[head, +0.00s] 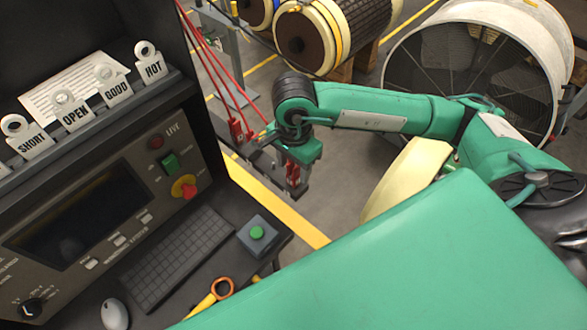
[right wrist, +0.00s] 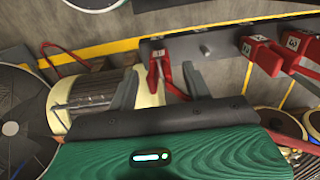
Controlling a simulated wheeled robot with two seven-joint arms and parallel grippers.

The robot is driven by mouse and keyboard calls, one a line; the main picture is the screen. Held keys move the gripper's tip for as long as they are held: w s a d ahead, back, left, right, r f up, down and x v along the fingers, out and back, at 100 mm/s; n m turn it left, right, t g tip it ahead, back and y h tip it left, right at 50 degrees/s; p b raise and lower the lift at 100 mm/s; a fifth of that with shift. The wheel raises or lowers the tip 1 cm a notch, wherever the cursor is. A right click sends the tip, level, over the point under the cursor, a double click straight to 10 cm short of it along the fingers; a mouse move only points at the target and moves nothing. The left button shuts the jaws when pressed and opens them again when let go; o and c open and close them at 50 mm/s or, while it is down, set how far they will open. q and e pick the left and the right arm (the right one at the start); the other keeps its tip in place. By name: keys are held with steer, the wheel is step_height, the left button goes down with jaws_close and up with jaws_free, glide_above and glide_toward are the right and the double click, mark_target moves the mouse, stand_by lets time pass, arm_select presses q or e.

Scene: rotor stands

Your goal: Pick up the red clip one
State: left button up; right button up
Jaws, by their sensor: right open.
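My right gripper (head: 296,158) is at the end of the dark rail, with a red clip (head: 292,173) at its jaws. In the right wrist view, the two grey fingers of the gripper (right wrist: 161,72) are apart. Two more red clips, labelled 2 (right wrist: 262,53) and 3 (right wrist: 291,42), sit farther along the rail to the right. In the head view they show as red clips (head: 240,130) with red cables. My left gripper is out of view.
The grey rail (right wrist: 205,47) carries the clips. A dark console with a keyboard (head: 178,258), green button (head: 257,232) and label tags (head: 75,117) stands at left. Wound rotors (head: 335,35) and a large round fan (head: 470,65) stand behind. Red cables (head: 212,60) hang above the rail.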

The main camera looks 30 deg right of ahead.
steer(key=shift+f, duration=1.1)
steer(key=shift+c, duration=1.3)
jaws_close()
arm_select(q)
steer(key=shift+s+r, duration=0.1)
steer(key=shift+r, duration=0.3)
arm_select(e)
steer(key=shift+r, duration=0.1)
step_height(320, 180, up, 12)
steer(key=b, duration=0.3)
steer(key=shift+w, duration=0.1)
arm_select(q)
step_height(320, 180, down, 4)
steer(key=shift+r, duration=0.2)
arm_select(e)
step_height(320, 180, up, 8)
